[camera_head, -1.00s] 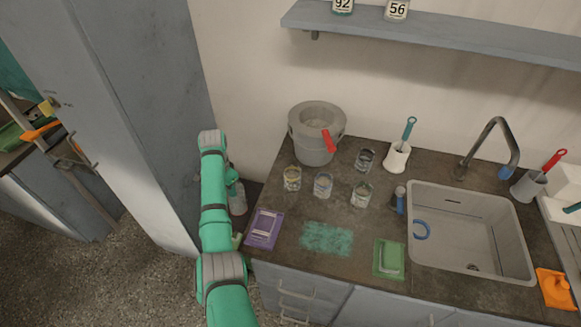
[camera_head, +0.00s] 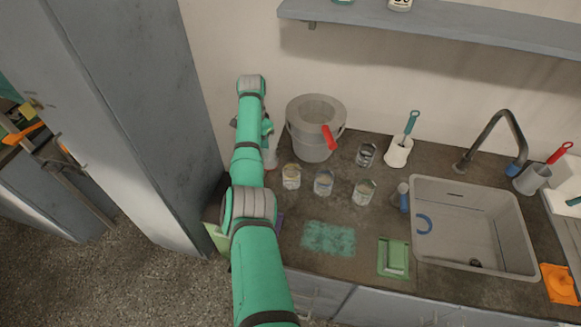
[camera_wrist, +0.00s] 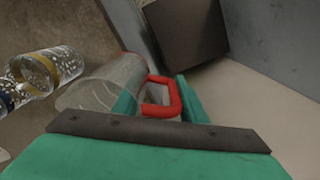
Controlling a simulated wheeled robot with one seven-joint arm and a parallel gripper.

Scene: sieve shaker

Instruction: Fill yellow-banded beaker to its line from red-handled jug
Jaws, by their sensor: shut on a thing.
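My gripper (camera_wrist: 160,100) is shut on the red handle (camera_wrist: 163,98) of a clear jug (camera_wrist: 100,82), seen in the wrist view. The jug looks tilted in that view; its contents cannot be made out. In the head view my arm partly hides the jug (camera_head: 271,156), at the counter's left end. The yellow-banded beaker (camera_wrist: 45,68) is apart from the jug, to its left in the wrist view. In the head view this beaker (camera_head: 291,177) stands upright on the counter, just right of the jug. Its line and fill level are too small to read.
More beakers stand to the right, a blue-banded one (camera_head: 324,183) and another (camera_head: 364,192). A grey bucket (camera_head: 314,140) with a red grip stands behind them. A sink (camera_head: 470,230) and green tray (camera_head: 393,258) lie further right. A tall grey cabinet (camera_head: 140,100) stands left.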

